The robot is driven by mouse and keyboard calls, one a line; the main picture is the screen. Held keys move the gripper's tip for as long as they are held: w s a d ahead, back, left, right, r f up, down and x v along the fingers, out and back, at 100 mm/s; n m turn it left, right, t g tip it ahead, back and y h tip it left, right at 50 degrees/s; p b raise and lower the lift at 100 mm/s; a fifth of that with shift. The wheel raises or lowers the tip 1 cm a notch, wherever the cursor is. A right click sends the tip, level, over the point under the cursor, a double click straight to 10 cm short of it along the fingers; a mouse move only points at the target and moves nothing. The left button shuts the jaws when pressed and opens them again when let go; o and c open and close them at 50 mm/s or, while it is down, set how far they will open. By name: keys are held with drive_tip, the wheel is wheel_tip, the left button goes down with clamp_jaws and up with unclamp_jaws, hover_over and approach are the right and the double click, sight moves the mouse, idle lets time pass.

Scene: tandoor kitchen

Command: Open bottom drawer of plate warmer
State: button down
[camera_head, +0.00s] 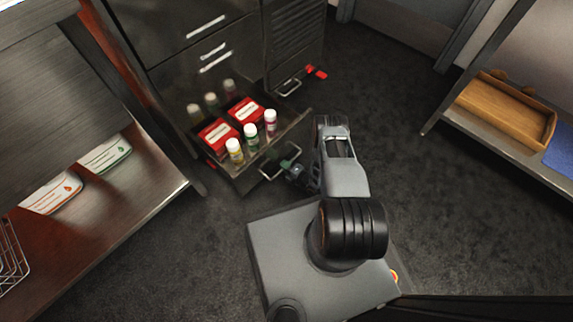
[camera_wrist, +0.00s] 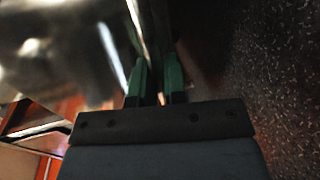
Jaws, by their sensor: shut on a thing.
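The plate warmer is a dark metal cabinet (camera_head: 185,60) at the upper left of the head view. Its bottom drawer (camera_head: 292,134) stands pulled out, with red boxes (camera_head: 217,136) and small white-capped bottles (camera_head: 251,137) inside. The drawer has a metal bar handle (camera_head: 268,175) on its front. My gripper (camera_head: 290,166) is at this handle, its green fingers shut on it. In the wrist view the green fingertips (camera_wrist: 155,80) stand either side of a thin bright strip; the handle's shape is blurred there.
A metal shelf unit (camera_head: 150,190) with packets (camera_head: 107,152) stands close on the left. Another handle with a red piece (camera_head: 316,72) is beyond the drawer. A rack with a wooden tray (camera_head: 507,108) is at right. Dark floor (camera_head: 410,180) between is clear.

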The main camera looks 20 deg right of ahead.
drive_tip(key=shift+s, duration=0.75)
drive_tip(key=c, duration=1.4)
unclamp_jaws()
drive_tip(key=shift+c, duration=0.2)
drive_tip(key=shift+o, duration=1.3)
drive_tip(key=shift+w+d, duration=0.2)
drive_tip(key=shift+d, duration=0.05)
